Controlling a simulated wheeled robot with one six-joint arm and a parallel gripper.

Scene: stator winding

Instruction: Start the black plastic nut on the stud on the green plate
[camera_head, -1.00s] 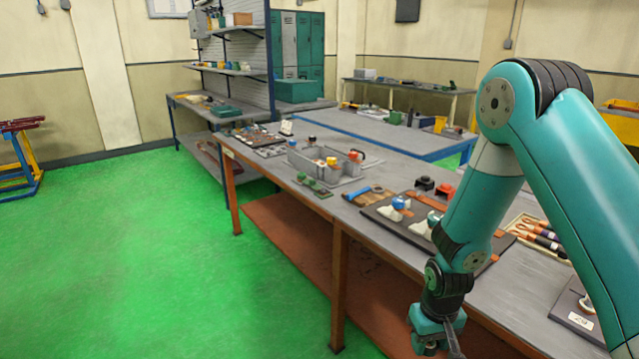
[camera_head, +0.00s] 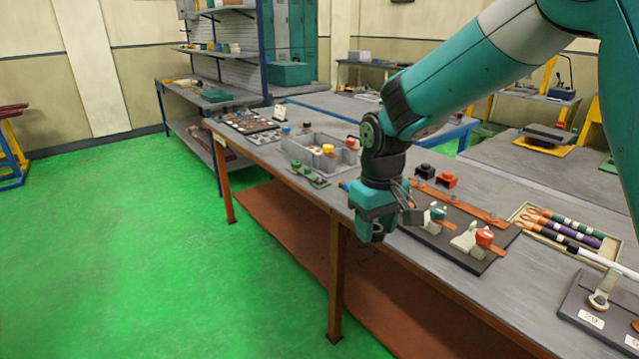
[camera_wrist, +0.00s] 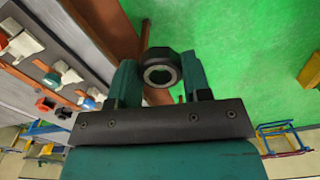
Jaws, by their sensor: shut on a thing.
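In the wrist view the black nut (camera_wrist: 159,54) is a dark ring between the two teal fingers of my gripper (camera_wrist: 160,74), its hole facing the camera. The fingers are shut on its sides. In the head view my gripper (camera_head: 376,228) hangs over the front edge of the bench, and the nut is hard to make out there. The green plate (camera_head: 308,175) lies on the bench near its front edge, left of my gripper and apart from it. Small fittings stand on it; I cannot tell the stud clearly.
A grey divided box (camera_head: 318,157) stands just behind the green plate. A dark board (camera_head: 470,252) with clamps lies right of my gripper, and a tray of handled tools (camera_head: 570,232) is beyond it. The floor left of the bench (camera_head: 110,250) is clear.

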